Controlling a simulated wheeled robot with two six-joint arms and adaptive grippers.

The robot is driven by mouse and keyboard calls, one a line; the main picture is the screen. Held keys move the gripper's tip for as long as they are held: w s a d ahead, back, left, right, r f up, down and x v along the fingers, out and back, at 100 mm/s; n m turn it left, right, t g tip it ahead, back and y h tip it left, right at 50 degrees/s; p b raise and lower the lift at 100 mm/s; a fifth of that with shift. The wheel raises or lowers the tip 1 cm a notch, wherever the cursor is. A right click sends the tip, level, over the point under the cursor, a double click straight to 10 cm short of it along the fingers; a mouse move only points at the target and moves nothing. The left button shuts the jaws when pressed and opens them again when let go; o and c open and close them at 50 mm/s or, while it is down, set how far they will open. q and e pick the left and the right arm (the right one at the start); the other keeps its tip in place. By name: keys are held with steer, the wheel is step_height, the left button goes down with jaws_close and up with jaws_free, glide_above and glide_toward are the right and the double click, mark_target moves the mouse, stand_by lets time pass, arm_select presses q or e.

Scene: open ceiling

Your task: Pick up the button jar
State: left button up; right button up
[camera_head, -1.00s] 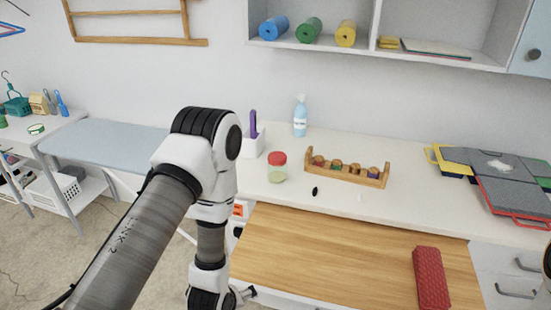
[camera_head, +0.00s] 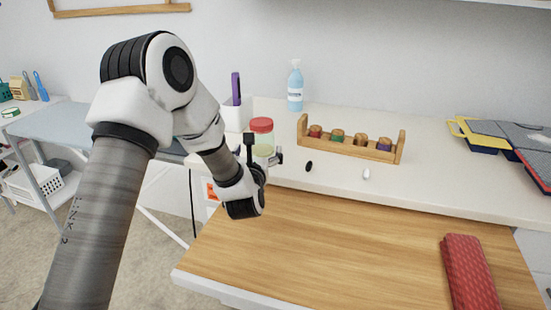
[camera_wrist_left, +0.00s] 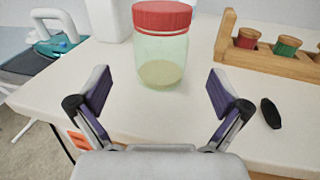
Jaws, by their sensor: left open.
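The button jar (camera_head: 263,138) is clear with a red lid and a pale yellowish filling low inside. It stands upright on the white counter near its left end. In the left wrist view the jar (camera_wrist_left: 162,52) is ahead of my left gripper (camera_wrist_left: 157,88), centred between the fingers and beyond their tips. My left gripper (camera_head: 264,157) is open and empty, and in the head view it partly covers the jar. I cannot tell from these views whether a finger touches the jar. My right gripper does not show.
A wooden rack (camera_head: 350,145) with several spools stands right of the jar. A black oval item (camera_head: 309,166) and a small white item (camera_head: 366,174) lie in front. A spray bottle (camera_head: 295,87) and white holder (camera_head: 233,116) stand behind. A red textured block (camera_head: 468,272) lies on the wooden board (camera_head: 330,250).

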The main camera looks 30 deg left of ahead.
mark_target(258, 139)
arm_select(q)
steer(key=shift+w+a+r+p, duration=0.35)
steer(key=shift+w+a+r, duration=0.05)
steer(key=shift+w, duration=0.15)
steer(key=shift+w+a+r+p, duration=0.3)
steer(key=shift+w+a+r, duration=0.1)
steer(key=shift+w, duration=0.1)
steer(key=x, duration=0.3)
steer(key=p+x, duration=0.1)
steer(key=shift+w+d+f, duration=0.15)
steer(key=shift+w+f, duration=0.2)
steer(key=shift+w, duration=0.1)
steer(key=shift+s, duration=0.1)
steer(key=shift+r, duration=0.15)
steer(key=shift+c, duration=1.1)
steer(key=c, duration=1.1)
